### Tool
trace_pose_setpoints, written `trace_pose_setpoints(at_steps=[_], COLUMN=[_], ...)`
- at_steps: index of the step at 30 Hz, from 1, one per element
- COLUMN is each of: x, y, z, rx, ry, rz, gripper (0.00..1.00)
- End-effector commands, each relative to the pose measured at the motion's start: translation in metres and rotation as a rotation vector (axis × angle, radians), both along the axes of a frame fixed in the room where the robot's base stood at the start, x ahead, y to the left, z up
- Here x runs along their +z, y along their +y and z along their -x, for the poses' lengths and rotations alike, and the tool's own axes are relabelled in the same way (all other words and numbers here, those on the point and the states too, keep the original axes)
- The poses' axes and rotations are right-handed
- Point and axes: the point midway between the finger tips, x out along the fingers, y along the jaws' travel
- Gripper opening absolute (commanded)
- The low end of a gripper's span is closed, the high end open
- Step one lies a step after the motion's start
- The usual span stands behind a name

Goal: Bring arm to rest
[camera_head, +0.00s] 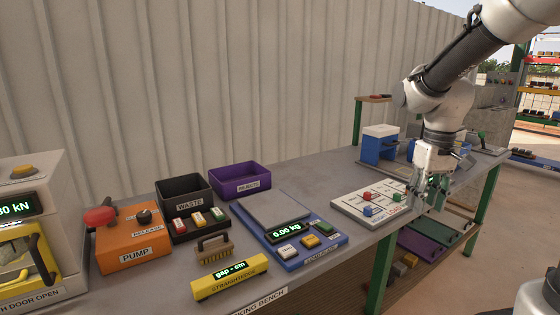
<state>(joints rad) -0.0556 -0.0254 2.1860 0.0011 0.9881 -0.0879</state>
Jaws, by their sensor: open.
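My arm comes in from the upper right and bends down over the right part of the bench. My gripper (432,192) hangs at its end, fingers pointing down, and is open. The gripper hides part of the board's right end. I see nothing held between the fingers, though they are small in this view.
On the grey bench (310,172) stand a blue scale (295,262), a yellow straightedge (230,277), a brush (214,250), a black waste bin (184,188), a purple rejects bin (240,178), an orange pump (130,245) and a press (25,230). A blue device (378,145) stands behind my gripper.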

Motion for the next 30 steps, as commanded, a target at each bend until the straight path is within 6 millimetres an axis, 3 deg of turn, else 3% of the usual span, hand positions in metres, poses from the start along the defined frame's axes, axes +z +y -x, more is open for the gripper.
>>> trace_pose_setpoints(at_steps=[1, 6, 12, 19, 30], x=[0.009, 0.026, 0.037, 0.057, 0.059], y=[-0.003, -0.011, -0.017, -0.020, -0.020], z=[0.022, 0.096, 0.152, 0.166, 0.166], rx=[-0.025, -0.105, -0.132, -0.143, -0.144], ry=[-0.026, -0.126, -0.259, -0.375, -0.382], rz=[-0.002, -0.010, -0.021, -0.028, -0.028], gripper=[0.41, 0.41, 0.41, 0.41, 0.41])
